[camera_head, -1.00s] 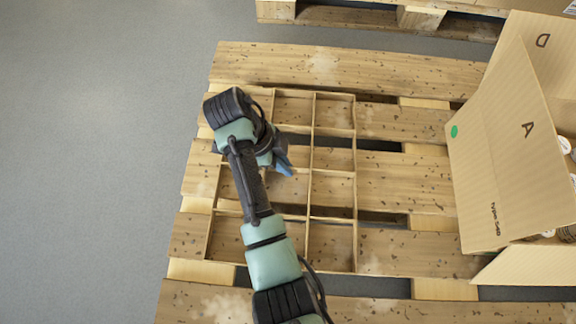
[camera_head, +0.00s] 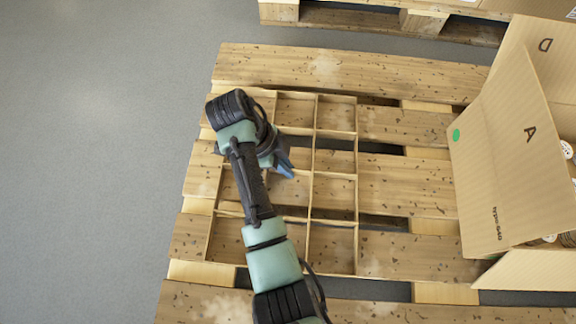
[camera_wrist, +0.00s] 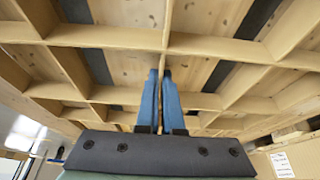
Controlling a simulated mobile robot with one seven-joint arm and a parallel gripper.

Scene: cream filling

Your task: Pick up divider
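The divider (camera_head: 334,133) is a thin tan grid of several open cells, lying on a wooden pallet. It fills much of the wrist view (camera_wrist: 215,48). My gripper (camera_head: 287,168) is over the divider's middle, with blue fingers reaching down to it. In the wrist view, the two blue fingers (camera_wrist: 160,75) stand close together, one on each side of a thin divider wall, and look shut on it. My arm hides part of the divider's left side in the head view.
The pallet (camera_head: 420,125) has gaps between its boards. An open cardboard box (camera_head: 505,165) with round items stands on the right. Another pallet (camera_head: 400,25) is at the top. Grey floor (camera_head: 90,150) is clear on the left.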

